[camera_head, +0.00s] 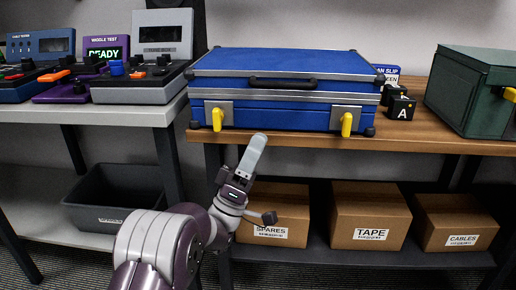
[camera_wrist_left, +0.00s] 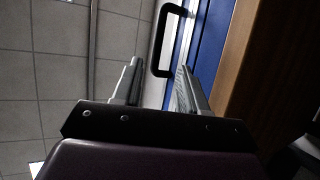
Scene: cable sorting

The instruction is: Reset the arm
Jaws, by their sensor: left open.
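My left arm comes up from the bottom of the head view. Its gripper (camera_head: 257,145) is raised in front of the wooden table's front edge, below the blue case. In the left wrist view the two fingers of this gripper (camera_wrist_left: 158,85) stand apart with nothing between them. The blue case (camera_head: 285,65) lies shut on the table, with a black handle (camera_head: 283,83) and two yellow latches (camera_head: 217,119). The case (camera_wrist_left: 210,45) and its handle (camera_wrist_left: 160,45) show beyond the fingers in the wrist view. My right gripper is in neither view.
The wooden table (camera_head: 410,138) also bears black blocks (camera_head: 401,107) and a green case (camera_head: 475,90). Test devices stand on the grey table (camera_head: 90,116) at the left. Below are a dark bin (camera_head: 115,195) and cardboard boxes marked SPARES (camera_head: 285,210), TAPE (camera_head: 370,212) and CABLES (camera_head: 455,220).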

